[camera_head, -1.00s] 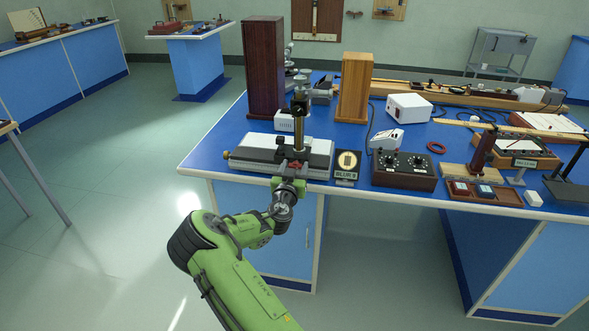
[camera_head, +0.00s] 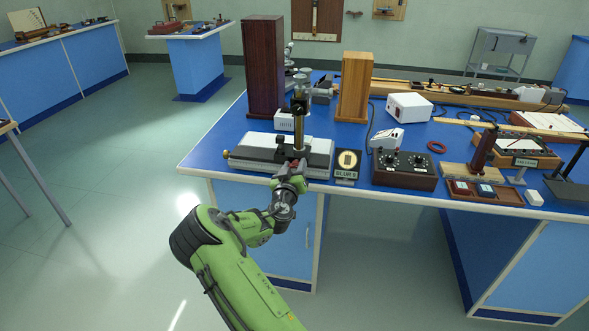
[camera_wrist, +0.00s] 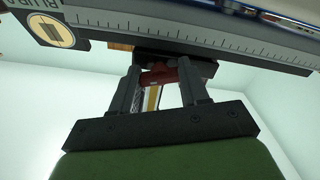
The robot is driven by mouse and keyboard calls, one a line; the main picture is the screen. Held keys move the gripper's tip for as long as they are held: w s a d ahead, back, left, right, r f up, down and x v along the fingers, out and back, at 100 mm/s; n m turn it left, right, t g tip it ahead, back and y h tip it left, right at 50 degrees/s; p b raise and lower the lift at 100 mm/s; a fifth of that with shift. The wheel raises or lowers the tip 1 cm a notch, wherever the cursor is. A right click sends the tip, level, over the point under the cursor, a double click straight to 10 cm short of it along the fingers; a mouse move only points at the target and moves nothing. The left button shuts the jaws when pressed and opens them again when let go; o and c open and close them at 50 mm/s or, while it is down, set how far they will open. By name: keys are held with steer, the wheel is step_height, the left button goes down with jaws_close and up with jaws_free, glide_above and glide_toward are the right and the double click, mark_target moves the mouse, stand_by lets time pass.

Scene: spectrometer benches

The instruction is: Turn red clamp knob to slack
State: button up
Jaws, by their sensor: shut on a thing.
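The red clamp knob (camera_wrist: 160,77) sits between the two fingers of my gripper (camera_wrist: 158,82) in the wrist view, under the front edge of the instrument. My gripper is shut on it. In the head view my gripper (camera_head: 289,174) is at the front of the grey-and-white instrument base (camera_head: 262,150), and the knob is mostly hidden there. A brass post (camera_head: 298,130) with a black top rises from the base. The wrist view shows the graduated scale (camera_wrist: 200,35) along the base's front.
Tall dark (camera_head: 264,70) and light (camera_head: 354,87) wooden boxes stand behind. The floor in front of the blue bench is clear.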

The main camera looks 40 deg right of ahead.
steer(key=n, duration=0.3)
steer(key=shift+n, duration=0.4)
steer(key=n+p, duration=0.1)
steer(key=n, duration=0.2)
steer(key=shift+n, duration=0.3)
steer(key=n+p, duration=0.1)
steer(key=n, duration=0.2)
steer(key=shift+p, duration=0.35)
steer(key=shift+n+p, duration=0.65)
steer(key=shift+n, duration=1.05)
steer(key=o, duration=1.1)
steer(key=shift+c, duration=0.2)
steer(key=b+v, duration=0.1)
steer(key=v, duration=1.5)
